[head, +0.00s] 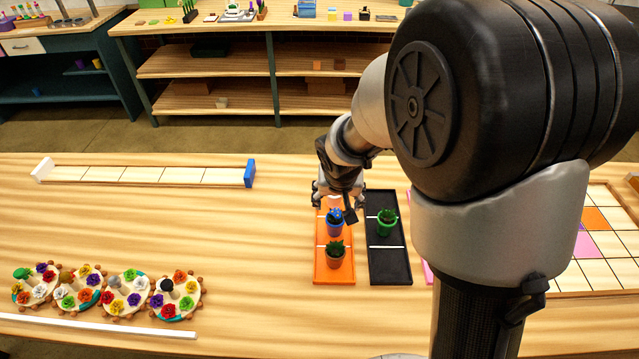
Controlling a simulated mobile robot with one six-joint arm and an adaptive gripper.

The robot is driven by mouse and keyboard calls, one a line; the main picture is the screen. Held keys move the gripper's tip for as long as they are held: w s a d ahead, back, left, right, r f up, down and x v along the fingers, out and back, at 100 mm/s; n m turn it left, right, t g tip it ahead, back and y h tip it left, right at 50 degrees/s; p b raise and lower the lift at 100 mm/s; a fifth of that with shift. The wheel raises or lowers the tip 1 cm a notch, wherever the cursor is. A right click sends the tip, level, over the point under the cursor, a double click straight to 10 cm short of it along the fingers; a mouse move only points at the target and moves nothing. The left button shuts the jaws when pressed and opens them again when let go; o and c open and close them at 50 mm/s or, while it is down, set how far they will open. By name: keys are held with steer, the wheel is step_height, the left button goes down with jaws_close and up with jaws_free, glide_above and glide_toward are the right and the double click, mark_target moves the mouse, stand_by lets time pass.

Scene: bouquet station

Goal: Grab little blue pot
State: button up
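The little blue pot (334,229) with a blue-topped plant stands upright in the far part of an orange tray (321,270). An orange-brown pot (336,261) with a green plant stands in front of it in the same tray. My gripper (336,208) hangs down just above and behind the blue pot. Its fingers look spread to either side of the blue plant's top, with one dark fingertip close to the pot's upper right. I cannot tell whether they touch the pot. The gripper's far side is partly hidden.
A black tray (390,267) with a green pot (386,227) lies just right of the orange tray. Flower-decked round pieces (125,297) sit at the front left. A long divided tray (150,175) lies at the back left. The table's middle left is clear.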

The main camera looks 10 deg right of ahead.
mark_target(337, 213)
steer(key=b+x, duration=0.3)
steer(key=x, duration=0.9)
steer(key=shift+s+d+b, duration=0.1)
steer(key=shift+b, duration=0.3)
steer(key=shift+a+b+x, duration=0.1)
steer(key=shift+b+x, duration=0.4)
steer(key=shift+x, duration=0.85)
steer(key=shift+a+b+x, duration=0.15)
steer(key=shift+b+x, duration=0.3)
steer(key=shift+x, duration=0.9)
steer(key=shift+c, duration=0.5)
steer(key=c, duration=1.3)
steer(key=shift+r, duration=0.1)
